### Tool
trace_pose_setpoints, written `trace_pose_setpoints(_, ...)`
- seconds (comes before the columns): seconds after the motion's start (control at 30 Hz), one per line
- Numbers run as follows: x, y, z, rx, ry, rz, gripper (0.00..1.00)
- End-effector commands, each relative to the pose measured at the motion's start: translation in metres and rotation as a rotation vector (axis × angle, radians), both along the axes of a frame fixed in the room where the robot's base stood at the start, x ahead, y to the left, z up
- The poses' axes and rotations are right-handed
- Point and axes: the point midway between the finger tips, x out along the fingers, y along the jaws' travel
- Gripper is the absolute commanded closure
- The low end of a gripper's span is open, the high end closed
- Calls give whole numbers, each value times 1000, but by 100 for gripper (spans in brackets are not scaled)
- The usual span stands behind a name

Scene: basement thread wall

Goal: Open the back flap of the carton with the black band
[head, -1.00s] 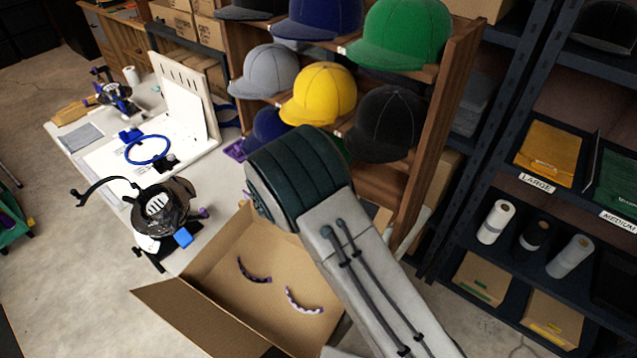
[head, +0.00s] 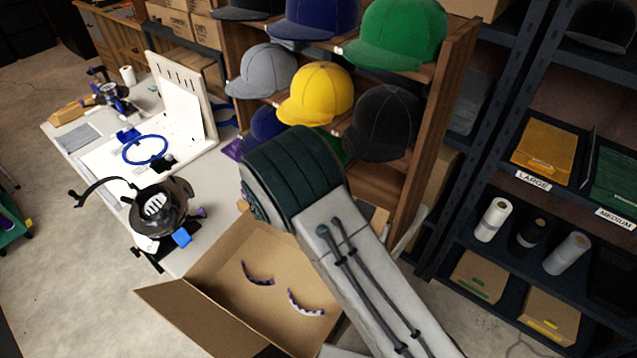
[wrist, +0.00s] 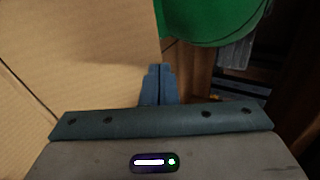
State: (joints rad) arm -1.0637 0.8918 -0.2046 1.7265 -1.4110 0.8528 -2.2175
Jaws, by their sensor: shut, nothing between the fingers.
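An open brown carton (head: 232,248) stands at the bottom centre of the head view, one flap (head: 190,312) spread out to the left. Two curved purple-and-white pieces lie inside it. No black band shows on it; my arm covers its right side. My gripper is hidden behind the arm in the head view. In the wrist view my gripper (wrist: 158,72) is shut and empty, its fingertips beside the right edge of a brown cardboard panel (wrist: 85,50). I cannot tell whether they touch it.
A wooden rack of caps (head: 440,130) stands close behind the arm; a green cap (wrist: 205,20) shows near the fingers in the wrist view. A white worktable (head: 205,240) with equipment is at left, dark shelves (head: 460,215) at right.

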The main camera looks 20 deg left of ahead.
Motion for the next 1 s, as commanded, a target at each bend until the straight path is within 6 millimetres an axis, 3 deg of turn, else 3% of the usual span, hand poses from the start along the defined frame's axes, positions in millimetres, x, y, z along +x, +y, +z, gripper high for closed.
trace_pose_setpoints(0.27, -5, 2, 8, 0, 0, -1, 100)
trace_pose_setpoints(0.53, -16, 3, 36, 1, 0, -18, 100)
trace_pose_setpoints(0.8, -56, 22, 70, 4, -1, -8, 100)
trace_pose_setpoints(1.0, -76, 30, 91, 3, -1, -7, 100)
